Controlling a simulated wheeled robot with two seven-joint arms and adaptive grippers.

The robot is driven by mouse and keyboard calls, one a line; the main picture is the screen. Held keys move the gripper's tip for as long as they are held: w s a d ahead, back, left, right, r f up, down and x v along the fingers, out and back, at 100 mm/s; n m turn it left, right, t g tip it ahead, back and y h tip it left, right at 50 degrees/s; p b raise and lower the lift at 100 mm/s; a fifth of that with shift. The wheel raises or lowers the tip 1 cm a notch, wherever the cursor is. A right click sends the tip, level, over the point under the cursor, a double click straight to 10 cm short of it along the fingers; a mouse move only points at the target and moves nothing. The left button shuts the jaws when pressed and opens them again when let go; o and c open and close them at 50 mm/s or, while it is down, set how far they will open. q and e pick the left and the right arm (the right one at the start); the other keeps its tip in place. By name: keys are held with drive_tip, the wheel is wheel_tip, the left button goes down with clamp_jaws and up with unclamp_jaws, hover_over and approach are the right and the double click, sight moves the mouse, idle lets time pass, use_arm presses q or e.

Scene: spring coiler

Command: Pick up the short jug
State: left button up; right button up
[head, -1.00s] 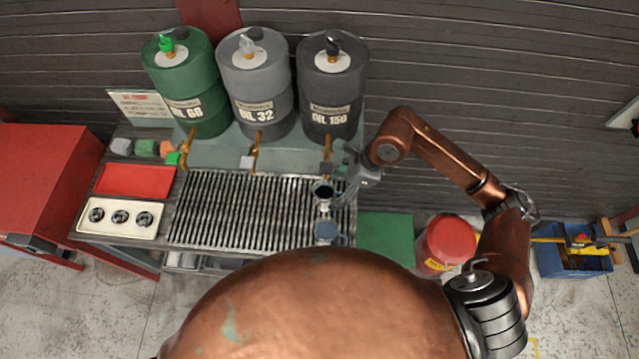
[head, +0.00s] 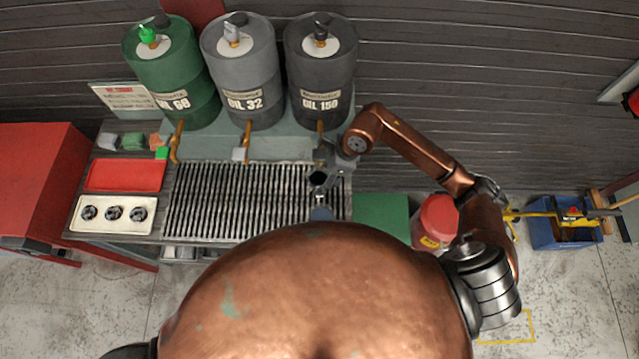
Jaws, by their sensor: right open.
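Two small grey jugs stand on the right end of the slatted drip grate (head: 230,200). The farther jug (head: 318,179) shows a dark open mouth. The nearer jug (head: 321,213) is blue-grey and partly cut off by my copper body. From above I cannot tell which of them is shorter. My right gripper (head: 324,168) is open and low at the farther jug, overlapping it in the picture. I cannot tell whether the fingers touch it. My left gripper is out of view.
Green, grey and dark oil drums (head: 320,70) stand behind the grate, with brass taps over its back edge. A green mat (head: 381,215) and red canister (head: 436,222) are right.

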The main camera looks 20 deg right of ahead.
clamp_jaws()
idle(0.8)
drive_tip(key=shift+r, duration=0.1)
